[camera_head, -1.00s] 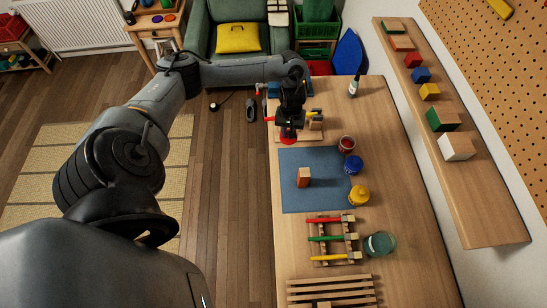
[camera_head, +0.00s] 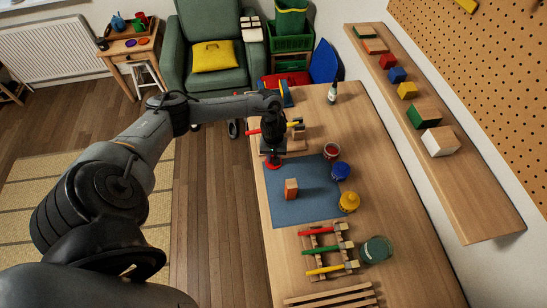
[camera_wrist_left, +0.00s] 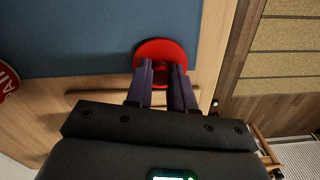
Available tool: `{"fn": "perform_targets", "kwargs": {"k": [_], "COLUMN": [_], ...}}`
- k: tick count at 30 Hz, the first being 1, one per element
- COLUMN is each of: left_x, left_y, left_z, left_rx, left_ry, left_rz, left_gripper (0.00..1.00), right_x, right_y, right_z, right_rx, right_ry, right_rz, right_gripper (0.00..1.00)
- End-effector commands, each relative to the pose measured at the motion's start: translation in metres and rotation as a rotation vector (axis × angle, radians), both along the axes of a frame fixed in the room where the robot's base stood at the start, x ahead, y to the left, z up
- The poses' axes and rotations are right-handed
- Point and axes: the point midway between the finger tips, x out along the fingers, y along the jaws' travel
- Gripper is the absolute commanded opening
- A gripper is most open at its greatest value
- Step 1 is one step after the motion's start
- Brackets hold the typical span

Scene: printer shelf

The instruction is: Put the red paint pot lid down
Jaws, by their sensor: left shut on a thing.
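My left gripper (camera_head: 272,153) is shut on the red lid (camera_head: 272,164), pointing down at the far left corner of the blue mat (camera_head: 305,210). In the left wrist view the fingers (camera_wrist_left: 163,85) close on the middle of the round red lid (camera_wrist_left: 150,50). The lid overlaps the edge between mat and wooden table there; I cannot tell whether it touches the surface. The open red paint pot (camera_head: 331,151) stands right of the mat's far edge, apart from the lid. My right gripper is in neither view.
A blue pot (camera_head: 340,171) and a yellow pot (camera_head: 349,202) stand along the mat's right side. An orange-brown block (camera_head: 291,189) stands on the mat. A brush rack (camera_head: 327,250) and glass jar (camera_head: 376,250) are nearer. A bottle (camera_head: 332,93) stands at the back.

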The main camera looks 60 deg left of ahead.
Motion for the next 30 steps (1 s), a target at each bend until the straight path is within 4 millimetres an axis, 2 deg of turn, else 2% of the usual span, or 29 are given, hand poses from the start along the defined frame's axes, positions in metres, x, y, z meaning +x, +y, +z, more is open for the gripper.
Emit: {"fn": "perform_targets", "kwargs": {"k": [11, 12, 16, 26, 30], "left_x": [0.0, 0.001, 0.001, 0.001, 0.001], "left_y": [0.0, 0.001, 0.0, 0.001, 0.0], "left_z": [-0.003, -0.003, -0.003, -0.001, 0.009], "left_rx": [0.0, 0.0, 0.0, 0.001, 0.0], "left_ry": [-0.001, -0.001, -0.001, -0.002, -0.002], "left_rz": [0.002, 0.002, 0.001, 0.0, 0.001], "left_gripper": [0.0, 0.27, 0.47, 0.48, 0.48], "right_x": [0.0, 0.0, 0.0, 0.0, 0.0], "right_y": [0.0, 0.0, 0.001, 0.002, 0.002], "right_z": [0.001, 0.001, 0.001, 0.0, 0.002], "right_rx": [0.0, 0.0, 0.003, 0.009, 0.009], "right_ry": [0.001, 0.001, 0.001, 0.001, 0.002], "right_rz": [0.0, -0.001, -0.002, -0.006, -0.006], "right_gripper": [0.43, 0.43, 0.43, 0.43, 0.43]}}
